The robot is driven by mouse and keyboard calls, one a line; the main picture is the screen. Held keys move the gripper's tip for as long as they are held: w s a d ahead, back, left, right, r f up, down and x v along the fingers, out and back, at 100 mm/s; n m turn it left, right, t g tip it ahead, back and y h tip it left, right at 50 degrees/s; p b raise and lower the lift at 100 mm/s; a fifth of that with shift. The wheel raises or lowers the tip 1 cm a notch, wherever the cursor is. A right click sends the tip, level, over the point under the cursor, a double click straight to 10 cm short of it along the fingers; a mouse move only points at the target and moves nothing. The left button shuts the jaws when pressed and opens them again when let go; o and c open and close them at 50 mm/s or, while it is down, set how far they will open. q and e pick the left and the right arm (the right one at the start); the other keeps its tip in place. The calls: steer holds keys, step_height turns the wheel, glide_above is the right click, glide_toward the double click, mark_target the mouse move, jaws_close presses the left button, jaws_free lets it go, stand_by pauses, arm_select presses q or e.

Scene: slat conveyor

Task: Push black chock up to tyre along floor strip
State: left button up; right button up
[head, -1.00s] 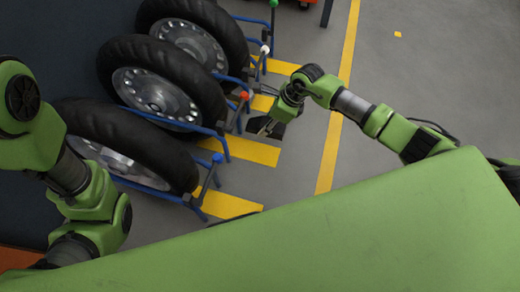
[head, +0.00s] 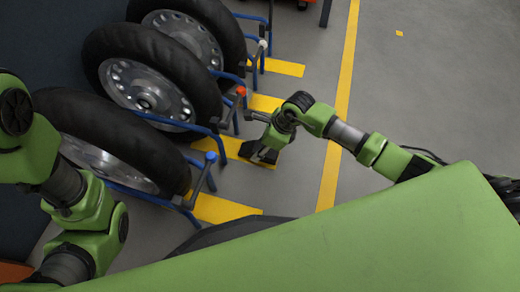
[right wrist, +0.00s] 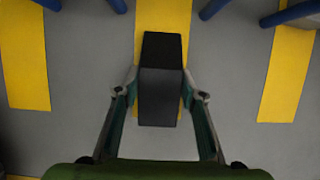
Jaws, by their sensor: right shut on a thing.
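The black chock (right wrist: 160,82) lies on a yellow floor strip (right wrist: 164,15) between the fingers of my right gripper (right wrist: 160,92). The fingers bear on its two sides. In the head view my right gripper (head: 264,147) is low at the floor, with the chock (head: 258,154) under it, at the right part of the strip (head: 230,149). Big black tyres (head: 148,55) with silver hubs stand in a row at the left. A clear stretch of strip shows between the chock and the tyre row. My left arm is at the left edge; its gripper is out of view.
Blue tube frames (head: 205,135) with coloured knobs, red (head: 241,91) and blue (head: 211,156), stand between the tyres and the strips, close to my right gripper. Other yellow strips (head: 222,208) lie parallel. Grey floor right of the long yellow line (head: 340,110) is open.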

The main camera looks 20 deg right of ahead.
steer(key=o, duration=1.4)
steer(key=shift+f, duration=0.15)
steer(key=shift+r, duration=0.4)
steer(key=p+v, duration=0.7)
steer(key=v, duration=0.4)
steer(key=shift+s+d+r+p, duration=0.2)
steer(key=shift+p, duration=0.15)
